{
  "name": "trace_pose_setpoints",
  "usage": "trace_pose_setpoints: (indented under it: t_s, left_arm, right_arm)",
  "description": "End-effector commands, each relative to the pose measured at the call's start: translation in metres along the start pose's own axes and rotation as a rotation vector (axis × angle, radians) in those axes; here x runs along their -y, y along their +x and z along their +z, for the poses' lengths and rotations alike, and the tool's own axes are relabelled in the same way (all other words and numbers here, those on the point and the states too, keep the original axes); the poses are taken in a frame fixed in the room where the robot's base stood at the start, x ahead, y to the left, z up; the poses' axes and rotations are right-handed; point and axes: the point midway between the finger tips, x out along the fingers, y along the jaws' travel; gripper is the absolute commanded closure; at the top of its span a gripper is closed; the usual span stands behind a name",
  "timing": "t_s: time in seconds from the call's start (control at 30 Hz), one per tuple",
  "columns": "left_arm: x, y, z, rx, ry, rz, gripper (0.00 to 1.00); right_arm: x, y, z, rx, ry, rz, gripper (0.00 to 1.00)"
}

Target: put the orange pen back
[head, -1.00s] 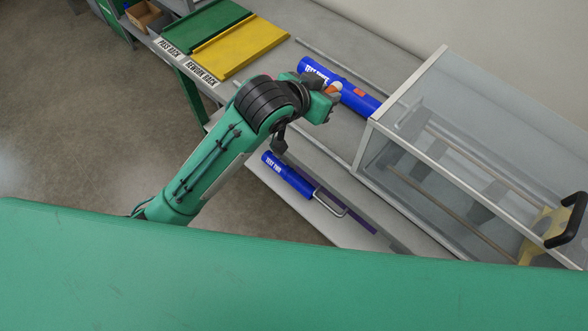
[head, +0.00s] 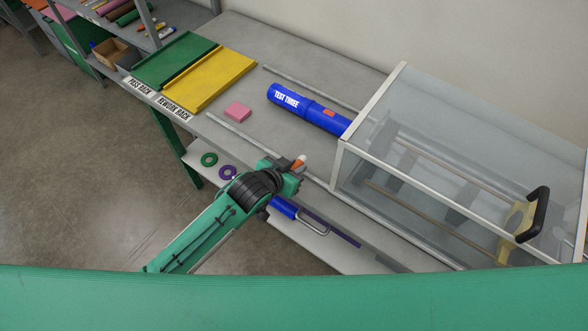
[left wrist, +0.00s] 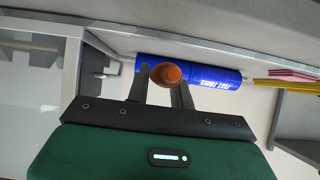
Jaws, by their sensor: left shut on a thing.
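My left gripper (head: 293,172) is shut on the orange pen (head: 299,162), which shows as a short orange piece with a white end. It is held over the front edge of the bench, in front of the large blue TEST THREE tube and apart from it. In the left wrist view the pen (left wrist: 166,74) shows end-on as an orange round between the two dark fingers, with the blue tube (left wrist: 212,77) behind it. Most of the pen's length is hidden. My right gripper is not in view.
The TEST THREE tube (head: 310,110) lies on the bench beside a glass-sided case (head: 402,71). Below are a green ring (head: 209,159), purple ring (head: 228,172) and smaller blue tube (head: 284,208).

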Motion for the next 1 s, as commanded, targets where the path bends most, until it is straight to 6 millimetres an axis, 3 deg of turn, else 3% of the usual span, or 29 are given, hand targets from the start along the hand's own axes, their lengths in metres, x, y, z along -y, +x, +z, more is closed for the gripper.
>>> trace_pose_setpoints:
  t_s: [0.2, 0.93, 0.97, 1.0]
  left_arm:
    - [0.000, 0.012, 0.019, 0.001, 0.000, -0.001, 0.99]
    - [0.000, 0.019, 0.029, 0.000, 0.000, 0.000, 0.99]
    - [0.000, 0.019, 0.029, 0.000, 0.000, 0.000, 0.75]
    - [0.000, 0.019, 0.029, 0.000, 0.000, 0.000, 0.67]
  right_arm:
    - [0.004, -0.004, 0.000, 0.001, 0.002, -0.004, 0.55]
    - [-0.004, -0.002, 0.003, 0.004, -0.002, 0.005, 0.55]
    - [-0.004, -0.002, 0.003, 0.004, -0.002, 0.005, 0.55]
    - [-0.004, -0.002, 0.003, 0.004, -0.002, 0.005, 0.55]
